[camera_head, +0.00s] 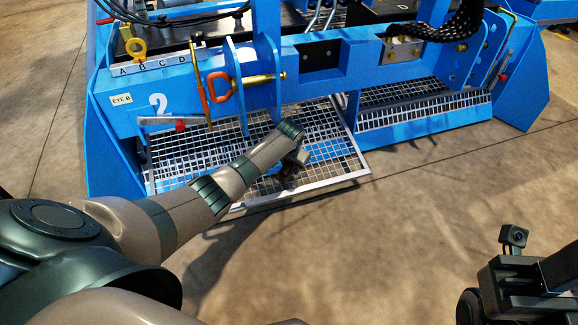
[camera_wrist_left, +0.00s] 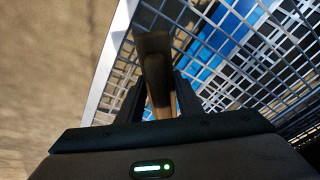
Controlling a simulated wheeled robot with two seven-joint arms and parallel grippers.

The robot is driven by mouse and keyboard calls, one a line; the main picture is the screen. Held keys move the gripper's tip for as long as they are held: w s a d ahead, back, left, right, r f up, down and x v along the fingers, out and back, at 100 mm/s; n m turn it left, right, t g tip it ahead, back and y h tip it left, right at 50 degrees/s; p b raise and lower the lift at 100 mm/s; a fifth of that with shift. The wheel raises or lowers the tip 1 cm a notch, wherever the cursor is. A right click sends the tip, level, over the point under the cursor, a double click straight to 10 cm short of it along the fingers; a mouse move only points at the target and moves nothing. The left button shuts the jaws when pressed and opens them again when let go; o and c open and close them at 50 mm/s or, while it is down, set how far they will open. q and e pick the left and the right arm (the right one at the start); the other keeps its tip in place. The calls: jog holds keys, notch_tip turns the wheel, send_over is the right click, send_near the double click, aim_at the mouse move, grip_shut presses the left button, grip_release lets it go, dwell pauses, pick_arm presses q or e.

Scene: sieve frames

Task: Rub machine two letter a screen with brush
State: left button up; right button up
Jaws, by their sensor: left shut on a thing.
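A blue machine marked 2 (camera_head: 158,103) stands ahead. A light metal mesh screen in a frame (camera_head: 355,177) projects from its lower left front. My left gripper (camera_wrist_left: 158,95) is over this screen and is shut on a brown object, likely the brush (camera_wrist_left: 154,60). In the wrist view the object stands between the fingers, with the mesh behind it and the frame edge to its left. My forearm hides part of the screen in the head view. I cannot tell whether the brush touches the mesh. Part of my right gripper (camera_head: 520,282) shows at the lower right; its fingers are unclear.
A rail lettered A, B, C, D (camera_head: 150,64) with a yellow eye ring (camera_head: 136,46) and an EYE B label (camera_head: 121,99) are at the upper left. An orange handle (camera_head: 221,88) hangs in front. Another mesh (camera_head: 410,100) sits at right. Bare floor lies in front.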

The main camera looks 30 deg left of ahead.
aim_at(308, 165)
pick_arm(q)
jog(key=shift+w+d+f+b, duration=0.1)
jog(key=shift+w+d+b, duration=0.35)
jog(key=shift+w+d, duration=0.65)
jog(key=shift+w, duration=0.15)
jog(key=shift+w+d+f+b, duration=0.1)
jog(key=shift+w+d+b, duration=0.2)
jog(key=shift+w+d, duration=0.1)
jog(key=shift+w+d+b, duration=0.45)
jog(key=shift+w+d, duration=0.15)
jog(key=shift+w, duration=0.25)
jog(key=shift+w+d, duration=0.1)
